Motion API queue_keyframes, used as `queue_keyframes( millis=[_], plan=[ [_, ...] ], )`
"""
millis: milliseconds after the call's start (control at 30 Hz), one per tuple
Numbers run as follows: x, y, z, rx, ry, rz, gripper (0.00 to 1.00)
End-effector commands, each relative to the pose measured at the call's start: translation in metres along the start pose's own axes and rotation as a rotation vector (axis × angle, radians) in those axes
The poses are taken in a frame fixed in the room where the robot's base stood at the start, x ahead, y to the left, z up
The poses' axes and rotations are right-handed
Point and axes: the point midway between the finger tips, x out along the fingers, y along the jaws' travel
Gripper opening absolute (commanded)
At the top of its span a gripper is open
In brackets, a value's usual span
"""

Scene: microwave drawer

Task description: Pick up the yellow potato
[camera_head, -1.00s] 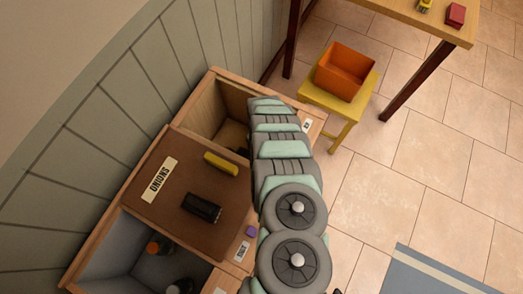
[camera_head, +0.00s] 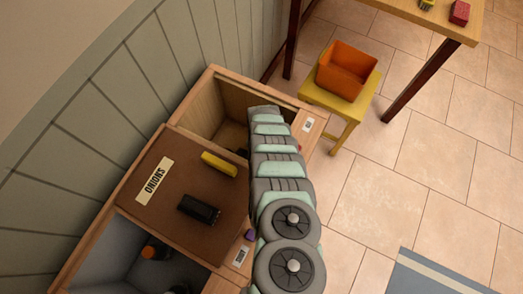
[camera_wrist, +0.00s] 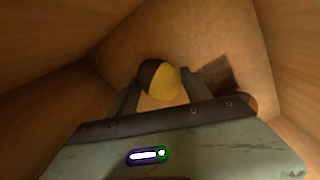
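The yellow potato (camera_wrist: 167,82) shows in the wrist view, inside a wooden compartment. Its left part looks dark, its right part yellow. My gripper (camera_wrist: 160,84) has its two fingers apart, one on each side of the potato. I cannot tell whether the fingertips touch it. In the head view my arm reaches down into the open wooden compartment (camera_head: 228,100) at the far end of the cabinet. It hides my gripper and the potato there.
Wooden walls (camera_wrist: 50,95) close in around my gripper. A brown lid (camera_head: 165,212) marked ONIONS carries a yellow object (camera_head: 219,164) and a black object (camera_head: 198,209). A grey compartment (camera_head: 108,255) is nearer. An orange bin (camera_head: 345,72) stands on a yellow stool (camera_head: 350,112).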

Motion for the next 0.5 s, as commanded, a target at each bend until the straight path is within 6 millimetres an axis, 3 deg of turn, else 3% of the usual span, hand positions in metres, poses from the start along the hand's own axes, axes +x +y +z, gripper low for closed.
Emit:
queue_keyframes(
  millis=[500],
  plan=[
    [0.0003, -0.0002, 0.0002, 0.000, 0.000, 0.000, 0.14]
  ],
)
